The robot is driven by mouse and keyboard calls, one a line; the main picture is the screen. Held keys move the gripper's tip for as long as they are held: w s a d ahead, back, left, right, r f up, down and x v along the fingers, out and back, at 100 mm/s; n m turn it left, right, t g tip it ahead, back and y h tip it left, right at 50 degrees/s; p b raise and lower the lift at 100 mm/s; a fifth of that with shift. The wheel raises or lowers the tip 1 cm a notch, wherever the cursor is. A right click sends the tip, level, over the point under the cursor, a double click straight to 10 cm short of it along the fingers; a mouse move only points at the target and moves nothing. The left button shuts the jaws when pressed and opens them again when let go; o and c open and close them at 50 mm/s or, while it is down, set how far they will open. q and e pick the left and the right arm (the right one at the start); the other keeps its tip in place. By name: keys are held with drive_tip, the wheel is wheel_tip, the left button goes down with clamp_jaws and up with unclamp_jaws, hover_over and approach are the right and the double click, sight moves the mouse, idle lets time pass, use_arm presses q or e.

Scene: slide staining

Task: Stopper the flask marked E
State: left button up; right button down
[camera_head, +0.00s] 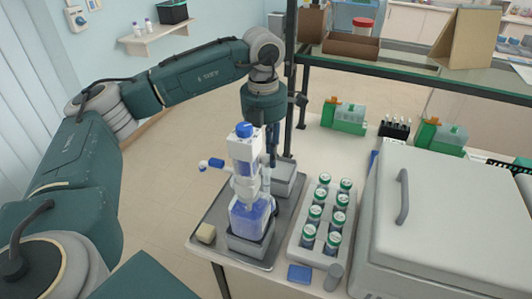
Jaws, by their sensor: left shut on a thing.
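My left gripper (271,152) points down over the metal tray, beside and partly behind a tall white dispenser with a blue cap. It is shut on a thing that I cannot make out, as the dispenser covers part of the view. I can make out no flask marked E and no loose stopper. Several small bottles with green and white caps (314,215) stand in a grey rack to the right of the tray; their marks are too small to read. My right gripper is out of view.
The dispenser (245,150) stands on a blue bottle (250,218) on the tray (212,212). A beige block (205,233) lies on the tray's left. A large grey machine (455,220) fills the bench's right. A blue pad (299,274) and a grey cylinder (333,277) sit near the front edge.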

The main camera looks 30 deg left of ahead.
use_arm(q)
drive_tip(key=shift+f, duration=0.1)
idle(0.9)
drive_tip(key=shift+o, duration=0.2)
drive_tip(key=shift+f+b, duration=0.4)
idle(0.4)
drive_tip(key=shift+f, duration=0.25)
idle(0.3)
drive_tip(key=o, duration=1)
drive_tip(key=shift+o, duration=0.4)
